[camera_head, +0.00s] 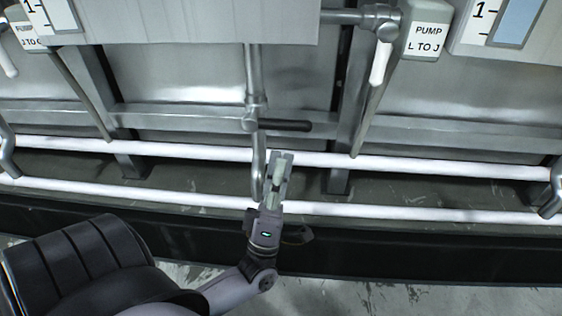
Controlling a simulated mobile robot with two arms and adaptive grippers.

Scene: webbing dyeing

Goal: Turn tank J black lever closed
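A black lever (284,125) sticks out level to the right from a valve (250,121) on a vertical grey pipe (253,75) in the middle of the head view. My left gripper (283,158) comes up from below. Its fingertips point up and appear just under the lever, with a small gap between them and the lever in the picture. The fingers look close together, but I cannot tell whether they are open or shut. Nothing is seen in them. My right gripper is not in view.
Two white horizontal pipes (450,164) (420,210) run across in front of the tanks, and my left gripper overlaps them. A "PUMP L TO J" sign (427,42) is at upper right. A partly cut-off pump sign (27,35) is at upper left. A metal panel (200,22) overhangs the valve.

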